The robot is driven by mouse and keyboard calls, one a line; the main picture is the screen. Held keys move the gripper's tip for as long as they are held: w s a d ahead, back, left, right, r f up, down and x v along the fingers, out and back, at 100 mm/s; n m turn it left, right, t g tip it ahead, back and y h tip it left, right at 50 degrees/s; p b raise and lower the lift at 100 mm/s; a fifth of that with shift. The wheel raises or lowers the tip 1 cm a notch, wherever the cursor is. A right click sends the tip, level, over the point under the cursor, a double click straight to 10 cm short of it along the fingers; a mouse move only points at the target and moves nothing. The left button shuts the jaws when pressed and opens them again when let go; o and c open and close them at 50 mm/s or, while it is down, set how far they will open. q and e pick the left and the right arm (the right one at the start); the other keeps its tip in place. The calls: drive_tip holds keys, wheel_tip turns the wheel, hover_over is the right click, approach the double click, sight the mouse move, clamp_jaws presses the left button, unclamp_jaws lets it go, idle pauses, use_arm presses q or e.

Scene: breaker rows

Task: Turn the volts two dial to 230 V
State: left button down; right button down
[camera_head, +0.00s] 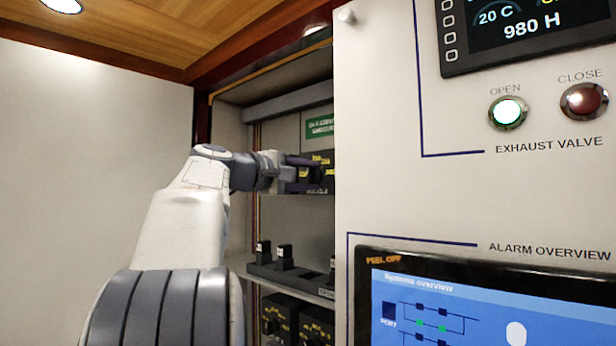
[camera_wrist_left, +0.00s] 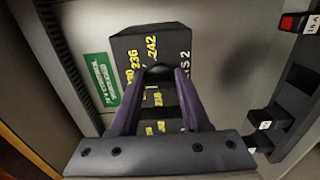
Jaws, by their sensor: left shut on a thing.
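The volts two dial unit (camera_wrist_left: 176,40) is a black box with yellow numbers, such as 236 and 242, and lettering ending in "S 2" in the left wrist view. In the head view, black boxes with yellow marks (camera_head: 326,158) show on the upper shelf, partly cut off by the white panel. My left gripper (camera_wrist_left: 160,78) has its purple fingers closed around the dark dial knob (camera_wrist_left: 158,72). It also shows in the head view (camera_head: 300,172). The dial's pointer setting is hidden by the fingers. My right gripper is not in view.
A green sign (camera_head: 319,126) is on the cabinet's back wall. Black breakers (camera_head: 284,262) stand on the shelf below, with more black boxes (camera_head: 290,318) under them. The white panel (camera_head: 385,190) edges the opening on the right. A red switch (camera_wrist_left: 290,23) shows in the wrist view.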

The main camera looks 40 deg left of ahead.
use_arm(q)
drive_tip(key=shift+c, duration=1.9)
unclamp_jaws()
drive_tip(key=s+b, duration=0.4)
drive_tip(key=s, duration=0.6)
drive_tip(key=shift+s+a, duration=0.25)
drive_tip(key=shift+a, duration=0.15)
